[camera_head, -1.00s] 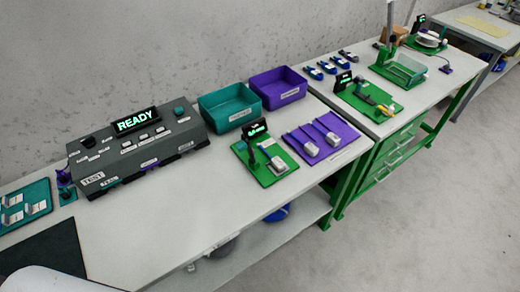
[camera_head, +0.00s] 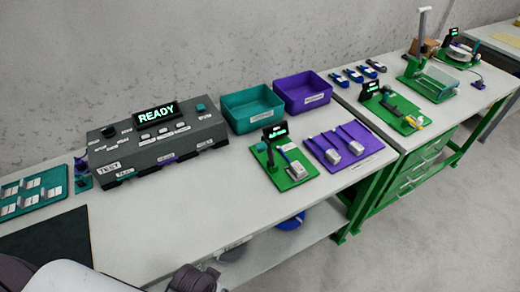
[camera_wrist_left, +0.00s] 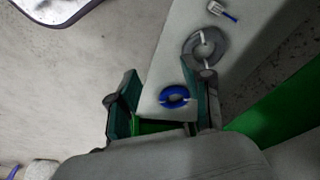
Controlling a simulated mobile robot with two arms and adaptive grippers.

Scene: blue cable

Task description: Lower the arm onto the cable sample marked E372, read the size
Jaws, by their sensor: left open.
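A green station (camera_head: 275,175) with a small lit display, an upright dark post and a white labelled block stands on the near bench. No marking E372 is readable, so I cannot tell which piece is that sample. My left gripper (camera_wrist_left: 165,85) is open in the left wrist view, with nothing held; a blue ring-shaped coil (camera_wrist_left: 174,97) shows beyond its fingers. My right gripper is not identifiable.
A grey console reading READY (camera_head: 158,140), a teal bin (camera_head: 252,110) and a purple bin (camera_head: 303,93) line the near bench's back. A purple board (camera_head: 343,147) with blocks lies near its right end. A grey coil (camera_wrist_left: 205,48) shows below.

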